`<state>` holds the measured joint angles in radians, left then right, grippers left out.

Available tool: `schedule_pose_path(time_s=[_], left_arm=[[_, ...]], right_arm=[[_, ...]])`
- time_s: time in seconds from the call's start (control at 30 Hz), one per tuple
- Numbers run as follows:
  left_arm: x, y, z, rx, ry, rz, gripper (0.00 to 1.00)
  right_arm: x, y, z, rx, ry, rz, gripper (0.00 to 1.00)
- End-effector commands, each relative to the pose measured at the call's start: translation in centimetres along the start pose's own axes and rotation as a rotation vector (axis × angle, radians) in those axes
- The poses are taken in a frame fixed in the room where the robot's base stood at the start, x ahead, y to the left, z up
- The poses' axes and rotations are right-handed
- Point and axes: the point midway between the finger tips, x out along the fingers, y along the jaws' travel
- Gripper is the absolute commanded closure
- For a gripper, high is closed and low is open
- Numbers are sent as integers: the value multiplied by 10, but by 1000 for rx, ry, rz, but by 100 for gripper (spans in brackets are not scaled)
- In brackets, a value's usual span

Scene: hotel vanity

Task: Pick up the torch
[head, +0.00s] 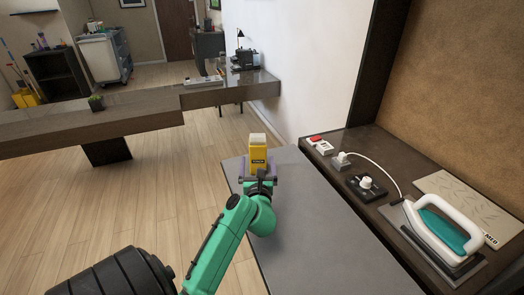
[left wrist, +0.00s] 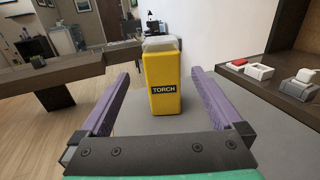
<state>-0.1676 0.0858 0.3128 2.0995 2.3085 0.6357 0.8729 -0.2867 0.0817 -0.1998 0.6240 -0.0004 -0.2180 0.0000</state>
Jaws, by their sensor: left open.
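The torch (head: 258,153) is a yellow upright block with a pale top and a black label. It stands on the grey surface (head: 300,222), close to its far left edge. In the left wrist view the torch (left wrist: 162,80) shows its "TORCH" label facing me. My left gripper (head: 259,178) is open, with its two purple fingers (left wrist: 161,88) on either side of the torch and visible gaps between. The torch's base is partly hidden by the gripper in the head view. My right gripper is not in view.
A dark counter on the right holds an iron (head: 445,232), a black dial box (head: 367,186), a plug on a white cord (head: 342,160) and a red-and-white switch (head: 319,143). A white wall (head: 297,60) stands behind. The grey surface's near part is clear.

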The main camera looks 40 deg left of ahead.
Motion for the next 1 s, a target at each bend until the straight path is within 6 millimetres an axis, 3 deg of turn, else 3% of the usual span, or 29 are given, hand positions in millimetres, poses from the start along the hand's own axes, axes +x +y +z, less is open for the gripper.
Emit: schedule_pose_path(time_s=[0.1, 0.2, 0.5, 0.77, 0.87, 1.0], left_arm=[[32, 0, 5, 0, -3, 1, 0], [48, 0, 3, 1, -2, 0, 0], [97, -3, 2, 0, -2, 0, 0], [105, -3, 0, 0, -1, -1, 0], [105, -3, 0, 0, -1, -1, 31], [105, -3, 0, 0, -1, -1, 84]], right_arm=[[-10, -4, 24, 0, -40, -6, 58], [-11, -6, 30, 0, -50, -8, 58], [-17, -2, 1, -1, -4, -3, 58], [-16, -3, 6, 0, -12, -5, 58], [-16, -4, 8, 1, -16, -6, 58], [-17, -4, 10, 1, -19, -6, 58]])
